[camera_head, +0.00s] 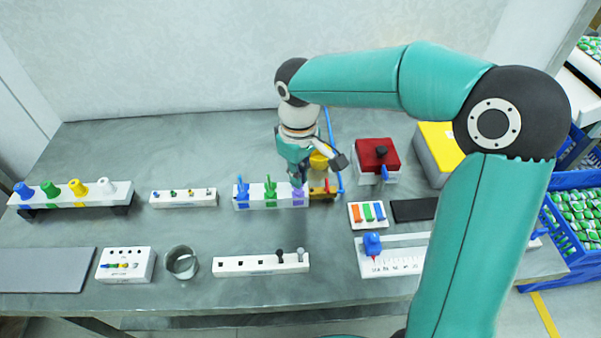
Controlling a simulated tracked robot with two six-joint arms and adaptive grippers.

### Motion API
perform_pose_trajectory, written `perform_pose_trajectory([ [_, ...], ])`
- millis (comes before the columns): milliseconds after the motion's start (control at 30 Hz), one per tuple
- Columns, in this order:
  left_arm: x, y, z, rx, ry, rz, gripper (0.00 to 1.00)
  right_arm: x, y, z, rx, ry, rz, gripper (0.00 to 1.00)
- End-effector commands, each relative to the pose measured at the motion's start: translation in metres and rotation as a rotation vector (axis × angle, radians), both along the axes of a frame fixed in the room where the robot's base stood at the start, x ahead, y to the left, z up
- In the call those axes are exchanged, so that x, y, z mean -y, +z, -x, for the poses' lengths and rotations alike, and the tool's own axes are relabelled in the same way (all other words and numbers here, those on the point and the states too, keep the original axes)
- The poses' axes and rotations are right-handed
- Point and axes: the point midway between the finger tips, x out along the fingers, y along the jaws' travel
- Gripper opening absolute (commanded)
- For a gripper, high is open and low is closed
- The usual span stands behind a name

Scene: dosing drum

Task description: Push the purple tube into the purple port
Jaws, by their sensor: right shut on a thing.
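The port block (268,203) is white with blue, green and purple sections, and stands mid-table. Its purple port (299,198) is at the right end, directly below my right gripper (297,178). The gripper points down and is shut on what looks like the purple tube, of which only a small purple bit shows between the fingers. I cannot tell how far the tube sits in the port. Blue and green tubes stand upright in the other two sections. My left gripper is out of view.
A yellow object (319,160) and a blue hose (329,130) are close to the gripper's right. A red-topped box (377,155) stands further right. White racks with coloured pegs are on the left. A grey cup (182,262) stands in front. My right arm covers the table's right side.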

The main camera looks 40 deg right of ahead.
Motion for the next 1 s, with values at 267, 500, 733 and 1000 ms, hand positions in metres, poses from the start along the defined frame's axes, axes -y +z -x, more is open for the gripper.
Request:
perform_pose_trajectory([
  [267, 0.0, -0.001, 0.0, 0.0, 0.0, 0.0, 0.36, 0.0, -0.002, 0.0, -0.002, 0.0, 0.0, 0.17],
  [500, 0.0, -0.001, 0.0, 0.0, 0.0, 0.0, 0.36, 0.0, -0.002, 0.0, -0.002, 0.0, 0.0, 0.36],
  [733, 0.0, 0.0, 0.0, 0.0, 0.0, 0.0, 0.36, 0.0, 0.001, 0.0, 0.0, 0.001, 0.0, 0.36],
  [1000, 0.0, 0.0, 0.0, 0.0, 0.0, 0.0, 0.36, 0.0, 0.035, -0.001, 0.004, 0.001, 0.0, 0.36],
])
